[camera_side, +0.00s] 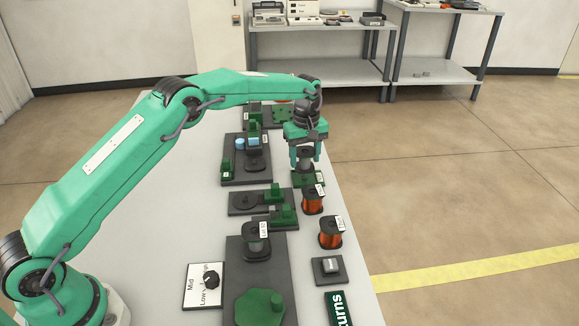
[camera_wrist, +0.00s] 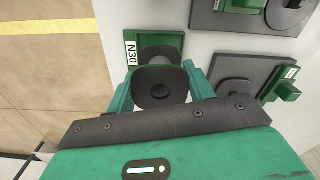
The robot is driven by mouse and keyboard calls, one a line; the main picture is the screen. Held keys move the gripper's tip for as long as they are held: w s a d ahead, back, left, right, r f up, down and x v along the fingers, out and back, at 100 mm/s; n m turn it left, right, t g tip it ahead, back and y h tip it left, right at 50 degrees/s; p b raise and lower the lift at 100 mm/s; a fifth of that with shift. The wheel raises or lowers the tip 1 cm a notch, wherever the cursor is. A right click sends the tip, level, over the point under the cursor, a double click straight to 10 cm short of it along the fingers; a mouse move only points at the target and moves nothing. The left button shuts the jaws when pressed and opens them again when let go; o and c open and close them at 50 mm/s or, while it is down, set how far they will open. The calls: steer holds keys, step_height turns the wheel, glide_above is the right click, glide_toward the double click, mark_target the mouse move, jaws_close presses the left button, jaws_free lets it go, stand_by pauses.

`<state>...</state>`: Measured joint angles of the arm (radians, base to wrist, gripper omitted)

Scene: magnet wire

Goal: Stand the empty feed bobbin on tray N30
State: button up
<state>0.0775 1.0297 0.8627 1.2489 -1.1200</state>
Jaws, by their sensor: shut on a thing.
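My gripper (camera_side: 307,160) is shut on the empty feed bobbin (camera_side: 306,155), a dark spool with no wire on it. In the wrist view the bobbin's dark round flange with a centre hole (camera_wrist: 161,95) sits between the two teal fingers. The green tray labelled N30 (camera_wrist: 174,41) lies just beyond and below the bobbin there, and partly hidden by it. In the side view the green tray (camera_side: 300,182) is directly under the bobbin. The bobbin looks upright; I cannot tell whether its lower flange touches the tray.
Two copper-wound spools (camera_side: 312,203) (camera_side: 331,234) stand along the table's right side, nearer the camera than the tray. Dark stations with green blocks (camera_side: 245,203) lie to the left. A dark spool (camera_side: 255,241) stands on a front plate. A knob panel (camera_side: 203,286) is at front left.

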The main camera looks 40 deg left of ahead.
mark_target(304, 166)
steer(key=shift+f, duration=0.85)
steer(key=shift+f, duration=1.1)
stand_by(0.8)
steer(key=o, duration=1)
steer(key=shift+o, duration=0.2)
steer(key=shift+r, duration=2.5)
steer(key=shift+r, duration=0.15)
step_height(304, 166, up, 7)
steer(key=shift+f, duration=0.1)
steer(key=shift+r, duration=0.4)
